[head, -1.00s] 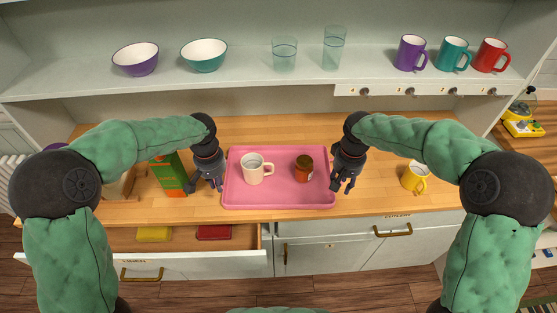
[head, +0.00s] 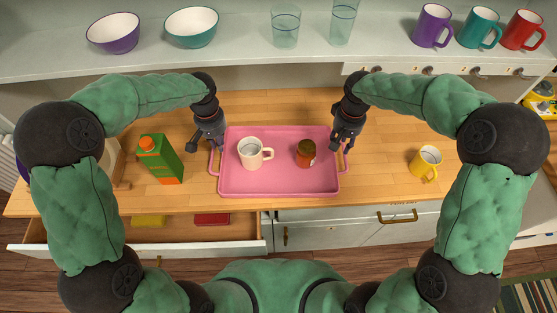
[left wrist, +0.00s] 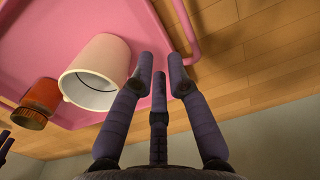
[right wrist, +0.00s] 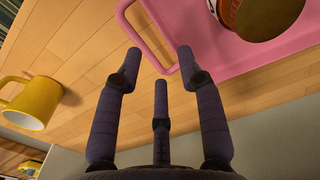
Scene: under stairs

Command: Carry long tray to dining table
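The long pink tray (head: 280,180) lies flat on the wooden counter, with a handle at each short end. A cream mug (head: 251,153) and a small brown jar with a dark lid (head: 305,153) stand on it. My left gripper (head: 206,143) is over the tray's left end; in the left wrist view its fingers (left wrist: 160,75) are spread and empty near the handle (left wrist: 186,28). My right gripper (head: 345,140) is over the right end; in the right wrist view its fingers (right wrist: 160,70) are spread and empty beside the handle (right wrist: 148,38). No dining table is recognisable.
An orange-and-green carton (head: 161,160) stands left of the tray, and a yellow mug (head: 426,164) right of it. An open drawer (head: 140,234) juts out below. The shelf above holds bowls (head: 191,27), glasses (head: 286,27) and mugs (head: 431,26).

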